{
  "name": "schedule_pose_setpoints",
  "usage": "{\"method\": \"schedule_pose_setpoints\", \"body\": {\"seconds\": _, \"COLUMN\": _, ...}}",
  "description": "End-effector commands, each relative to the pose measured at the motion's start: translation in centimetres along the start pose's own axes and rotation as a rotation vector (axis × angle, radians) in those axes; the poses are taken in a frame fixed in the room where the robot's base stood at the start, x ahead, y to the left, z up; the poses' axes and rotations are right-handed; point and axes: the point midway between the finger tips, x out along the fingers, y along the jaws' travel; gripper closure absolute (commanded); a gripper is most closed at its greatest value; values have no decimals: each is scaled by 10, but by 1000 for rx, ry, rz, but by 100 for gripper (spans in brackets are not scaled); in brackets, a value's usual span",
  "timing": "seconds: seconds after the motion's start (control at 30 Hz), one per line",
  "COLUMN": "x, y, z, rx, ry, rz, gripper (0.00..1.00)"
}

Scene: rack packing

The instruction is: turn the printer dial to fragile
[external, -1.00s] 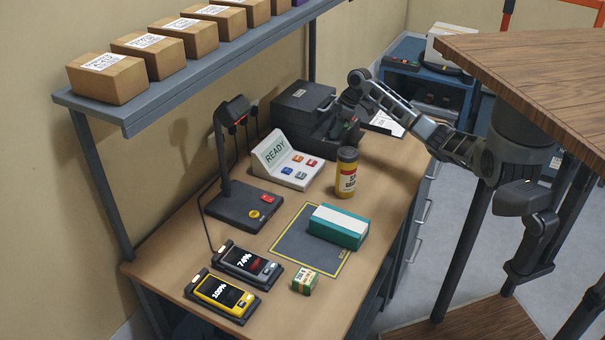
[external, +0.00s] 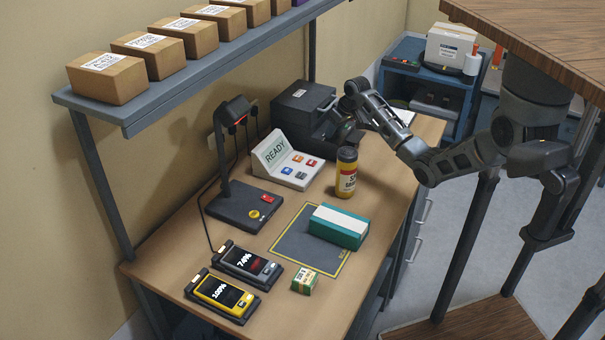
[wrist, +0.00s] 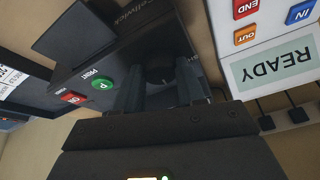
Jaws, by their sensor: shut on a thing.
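The black label printer (external: 300,103) stands at the back of the bench. In the wrist view its dark front panel (wrist: 130,45) fills the middle, with a green PRINT button (wrist: 103,84) and a red button (wrist: 75,98). The dark round dial (wrist: 160,74) sits on this panel. My gripper (wrist: 160,86) has one finger on each side of the dial and is shut on it. The dial's markings are hidden or too dark to read, so its setting cannot be told. In the external view my arm covers the dial.
A console reading READY (external: 285,163) stands close beside the printer. A yellow bottle (external: 345,172), a teal box (external: 339,227), a scanner stand (external: 236,205) and two handheld devices (external: 248,263) are on the bench. A shelf (external: 200,72) with several cartons runs above.

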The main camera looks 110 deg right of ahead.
Motion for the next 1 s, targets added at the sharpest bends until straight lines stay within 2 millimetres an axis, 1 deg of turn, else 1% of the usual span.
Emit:
{"method": "schedule_pose_setpoints", "body": {"seconds": 0.03, "x": -2, "y": -4, "z": -1, "rx": 38, "ry": 2, "rz": 12, "gripper": 91}}
{"method": "schedule_pose_setpoints", "body": {"seconds": 0.3, "x": 0, "y": -5, "z": -1, "rx": 261, "ry": 17, "rz": 106, "gripper": 91}}
{"method": "schedule_pose_setpoints", "body": {"seconds": 0.5, "x": 0, "y": -6, "z": -1, "rx": 392, "ry": 26, "rz": 160, "gripper": 91}}
{"method": "schedule_pose_setpoints", "body": {"seconds": 0.73, "x": 0, "y": -6, "z": -2, "rx": 489, "ry": 34, "rz": 200, "gripper": 91}}
{"method": "schedule_pose_setpoints", "body": {"seconds": 1.0, "x": 0, "y": -5, "z": -2, "rx": 534, "ry": 38, "rz": 219, "gripper": 91}}
